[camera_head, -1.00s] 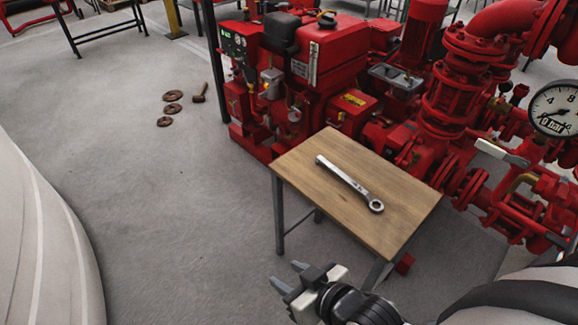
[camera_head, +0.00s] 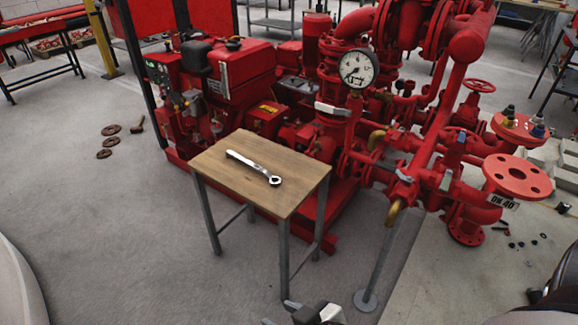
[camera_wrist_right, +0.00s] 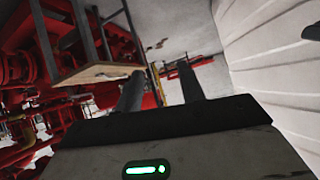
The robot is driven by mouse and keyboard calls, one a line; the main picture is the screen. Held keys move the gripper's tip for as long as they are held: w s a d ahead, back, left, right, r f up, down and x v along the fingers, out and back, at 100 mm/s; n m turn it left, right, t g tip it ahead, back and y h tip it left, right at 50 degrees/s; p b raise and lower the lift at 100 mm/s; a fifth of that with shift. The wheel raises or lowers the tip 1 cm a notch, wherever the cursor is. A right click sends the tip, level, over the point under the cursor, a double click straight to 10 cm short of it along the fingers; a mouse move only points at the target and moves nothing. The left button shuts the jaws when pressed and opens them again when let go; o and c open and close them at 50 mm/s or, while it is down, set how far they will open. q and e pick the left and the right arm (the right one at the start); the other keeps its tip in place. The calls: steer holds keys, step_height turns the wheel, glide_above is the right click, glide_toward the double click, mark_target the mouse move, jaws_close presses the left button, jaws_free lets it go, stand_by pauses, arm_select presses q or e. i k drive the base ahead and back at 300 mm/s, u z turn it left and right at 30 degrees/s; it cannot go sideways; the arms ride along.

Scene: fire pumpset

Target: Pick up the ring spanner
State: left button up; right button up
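The ring spanner (camera_head: 254,167) is a silver wrench lying flat on a small wooden-topped table (camera_head: 222,178). Its ring end points to the lower right. My right gripper (camera_head: 278,312) shows only in part at the bottom edge of the head view, in front of and below the table, apart from the spanner. In the right wrist view the two dark fingers of this gripper (camera_wrist_right: 158,88) stand apart with nothing between them. The table edge (camera_wrist_right: 100,73) shows there to the left of the fingers, and the spanner cannot be made out. My left gripper is not in view.
A red pumpset (camera_head: 225,85) with pipes and a pressure gauge (camera_head: 358,69) stands close behind and to the right of the table. A grey post (camera_head: 385,255) stands right of it. Rusty discs (camera_head: 105,142) and a mallet (camera_head: 137,125) lie on the floor at left. Floor left of the table is clear.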

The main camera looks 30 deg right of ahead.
mark_target(229, 153)
steer(key=z, duration=0.65)
steer(key=i, duration=1)
steer(key=k, duration=0.5)
steer(key=z, duration=1.75)
steer(key=k, duration=0.9)
steer(key=u, duration=0.9)
steer(key=i, duration=1.45)
